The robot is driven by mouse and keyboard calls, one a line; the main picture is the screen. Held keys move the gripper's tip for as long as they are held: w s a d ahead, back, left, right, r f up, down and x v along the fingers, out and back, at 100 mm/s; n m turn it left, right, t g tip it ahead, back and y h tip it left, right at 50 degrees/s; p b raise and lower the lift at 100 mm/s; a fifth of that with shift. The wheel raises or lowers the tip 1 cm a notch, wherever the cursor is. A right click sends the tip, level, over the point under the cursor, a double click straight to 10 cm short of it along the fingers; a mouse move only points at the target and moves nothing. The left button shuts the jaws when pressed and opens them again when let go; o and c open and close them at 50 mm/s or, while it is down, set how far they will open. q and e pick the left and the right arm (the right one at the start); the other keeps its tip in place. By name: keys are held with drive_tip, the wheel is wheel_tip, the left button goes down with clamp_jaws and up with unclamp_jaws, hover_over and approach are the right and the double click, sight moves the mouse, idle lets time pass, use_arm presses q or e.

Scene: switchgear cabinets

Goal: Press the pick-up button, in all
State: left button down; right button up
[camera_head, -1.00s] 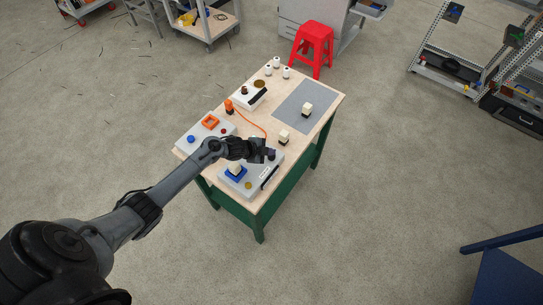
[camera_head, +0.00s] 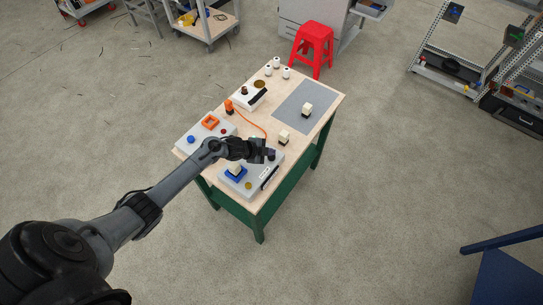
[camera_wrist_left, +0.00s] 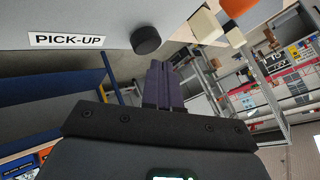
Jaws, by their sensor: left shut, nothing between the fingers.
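The light grey box (camera_head: 262,187) at the near side of the table carries a white PICK-UP label, which reads clearly in the left wrist view (camera_wrist_left: 67,41). A round black button (camera_wrist_left: 145,40) stands out from the same face, right of the label. My left gripper (camera_wrist_left: 164,68) is shut and empty. In the wrist view its dark fingertips lie just below and right of the button; I cannot tell whether they touch it. In the head view my left gripper (camera_head: 270,154) is over the box's far edge and hides part of it. My right gripper is not in view.
The wooden table (camera_head: 240,120) also holds a box with an orange frame (camera_head: 210,121) and blue button, another box (camera_head: 243,97), and a grey mat (camera_head: 292,97) with pale blocks (camera_head: 307,109). A red stool (camera_head: 313,43) stands behind it.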

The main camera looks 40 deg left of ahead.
use_arm(q)
drive_tip(key=shift+f, duration=0.1)
idle(0.6)
drive_tip(key=shift+f+b, duration=0.35)
drive_tip(key=shift+f+b, duration=0.45)
drive_tip(key=shift+f, duration=0.2)
idle(0.7)
drive_tip(key=shift+r, duration=0.2)
drive_tip(key=shift+r+p, duration=0.8)
drive_tip(key=shift+p, duration=0.15)
drive_tip(key=shift+r, duration=0.1)
